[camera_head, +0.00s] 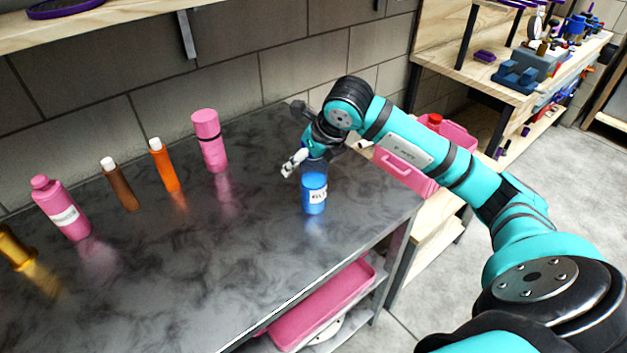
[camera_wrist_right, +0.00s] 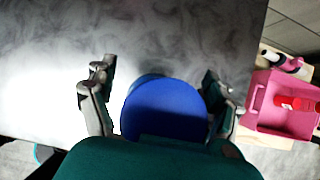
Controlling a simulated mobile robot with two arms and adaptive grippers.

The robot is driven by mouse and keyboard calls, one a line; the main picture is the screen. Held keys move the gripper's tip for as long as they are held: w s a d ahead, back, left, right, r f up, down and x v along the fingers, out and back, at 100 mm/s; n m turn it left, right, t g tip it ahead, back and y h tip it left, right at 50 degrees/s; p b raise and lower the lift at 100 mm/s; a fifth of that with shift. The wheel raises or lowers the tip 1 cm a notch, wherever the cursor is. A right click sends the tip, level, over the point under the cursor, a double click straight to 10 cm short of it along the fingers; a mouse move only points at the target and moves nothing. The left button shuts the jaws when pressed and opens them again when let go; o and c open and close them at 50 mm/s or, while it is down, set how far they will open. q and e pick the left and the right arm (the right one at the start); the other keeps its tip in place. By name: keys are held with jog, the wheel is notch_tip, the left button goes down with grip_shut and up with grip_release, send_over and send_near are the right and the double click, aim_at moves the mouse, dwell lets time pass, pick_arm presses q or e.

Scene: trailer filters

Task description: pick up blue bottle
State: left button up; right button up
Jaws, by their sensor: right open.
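The blue bottle (camera_head: 314,194) stands upright on the dark table (camera_head: 200,270) near its right end, with a white label on its front. My right gripper (camera_head: 318,165) is at the bottle's upper part, and its fingers hide part of the top. In the right wrist view the bottle's blue top (camera_wrist_right: 165,108) lies between the two spread fingers of my right gripper (camera_wrist_right: 160,100). Gaps show on both sides, so the gripper is open around the bottle. My left gripper is in neither view.
A pink bottle (camera_head: 62,208), a brown bottle (camera_head: 120,185), an orange bottle (camera_head: 164,168) and a pink cylinder (camera_head: 209,142) stand left of the blue bottle. A pink crate (camera_head: 405,175) is beyond the table's right edge. A pink tray (camera_head: 322,303) is on the lower shelf.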

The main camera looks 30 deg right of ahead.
jog(key=c, duration=1.7)
grip_shut()
jog(key=shift+r, duration=0.15)
